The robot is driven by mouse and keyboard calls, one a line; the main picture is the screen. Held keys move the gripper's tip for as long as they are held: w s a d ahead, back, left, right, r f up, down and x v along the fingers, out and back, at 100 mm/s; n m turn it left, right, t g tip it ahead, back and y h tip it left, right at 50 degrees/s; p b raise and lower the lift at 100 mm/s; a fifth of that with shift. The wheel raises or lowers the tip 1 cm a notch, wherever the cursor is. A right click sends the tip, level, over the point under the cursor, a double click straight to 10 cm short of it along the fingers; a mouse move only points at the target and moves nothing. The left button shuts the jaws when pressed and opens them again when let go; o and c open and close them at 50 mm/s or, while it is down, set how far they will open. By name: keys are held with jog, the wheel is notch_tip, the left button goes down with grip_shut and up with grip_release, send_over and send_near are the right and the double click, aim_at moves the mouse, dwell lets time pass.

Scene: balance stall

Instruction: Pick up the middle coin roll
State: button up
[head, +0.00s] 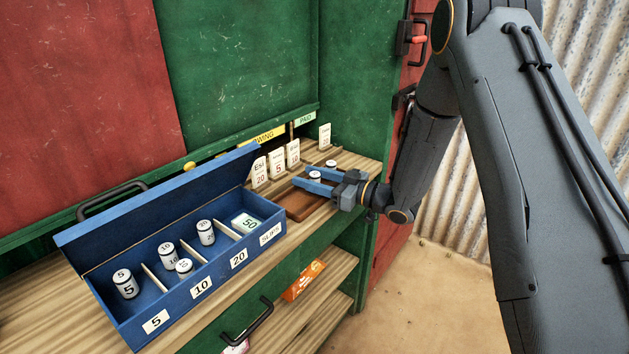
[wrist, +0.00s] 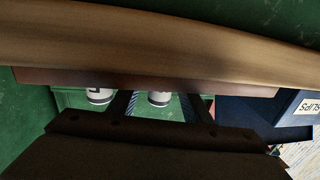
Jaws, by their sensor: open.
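A brown tray (head: 300,207) lies on the wooden counter right of the blue cash box. Two white coin rolls with dark bands show on it. One roll (head: 315,176) shows between the blue fingers of my gripper (head: 301,175); the other roll (head: 331,164) stands just behind, outside the fingers. My gripper is open and level, low over the tray. In the wrist view, one roll (wrist: 160,98) is between the fingers and another roll (wrist: 100,96) is outside them. I cannot tell whether the fingers touch the roll. A third roll on the tray is not visible.
The open blue cash box (head: 205,285) holds several rolls and a green 50 slip in compartments labelled 5, 10, 20 and SLIPS. Upright price cards (head: 277,165) stand behind the tray. A green cabinet wall is at the back. An orange packet (head: 304,281) lies on the shelf below.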

jog(key=shift+x, duration=1.2)
jog(key=shift+c, duration=0.6)
grip_shut()
jog(key=shift+r, duration=0.15)
